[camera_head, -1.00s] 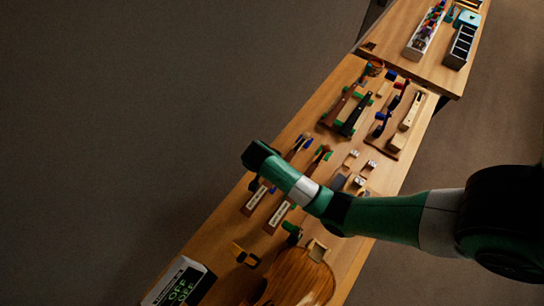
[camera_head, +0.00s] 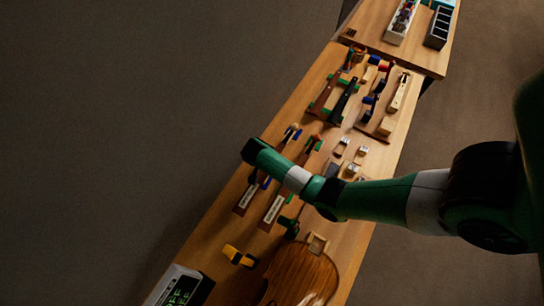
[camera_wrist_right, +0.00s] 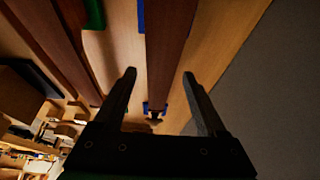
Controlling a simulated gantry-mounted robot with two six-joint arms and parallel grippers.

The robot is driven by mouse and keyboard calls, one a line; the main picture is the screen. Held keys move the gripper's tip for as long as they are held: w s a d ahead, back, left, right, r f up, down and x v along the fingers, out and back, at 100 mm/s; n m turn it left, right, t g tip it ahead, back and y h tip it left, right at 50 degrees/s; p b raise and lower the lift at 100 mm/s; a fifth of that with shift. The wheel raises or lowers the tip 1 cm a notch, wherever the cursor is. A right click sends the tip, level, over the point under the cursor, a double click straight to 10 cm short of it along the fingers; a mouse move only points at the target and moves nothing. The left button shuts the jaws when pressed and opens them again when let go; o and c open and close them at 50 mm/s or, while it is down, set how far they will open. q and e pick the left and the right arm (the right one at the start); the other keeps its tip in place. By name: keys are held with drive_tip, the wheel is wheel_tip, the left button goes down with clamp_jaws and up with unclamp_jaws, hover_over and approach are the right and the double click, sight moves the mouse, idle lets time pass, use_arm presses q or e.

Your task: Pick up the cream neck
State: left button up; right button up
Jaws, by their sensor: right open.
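A long, slim cream piece (camera_head: 399,92) that looks like the cream neck lies toward the far right edge of the bench in the head view. My right arm reaches in from the right across the bench, well nearer than that piece. Its gripper end (camera_head: 252,150) is at the bench's left edge; the fingers are hidden there. In the right wrist view my right gripper (camera_wrist_right: 159,74) is open. A dark brown strip (camera_wrist_right: 171,50) with blue supports runs between its fingers in the picture; contact is not seen. My left gripper is out of view.
Two brown pieces with white labels (camera_head: 245,198) (camera_head: 273,208) lie below the forearm. A violin body (camera_head: 303,275) and a display box (camera_head: 180,288) are at the near end. Dark and brown necks (camera_head: 343,102) rest on green supports farther up. Trays (camera_head: 438,27) stand at the far end.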

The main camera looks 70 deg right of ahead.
drive_tip(key=shift+d+f, duration=0.1)
drive_tip(key=shift+f, duration=0.4)
drive_tip(key=shift+r, duration=0.1)
clamp_jaws()
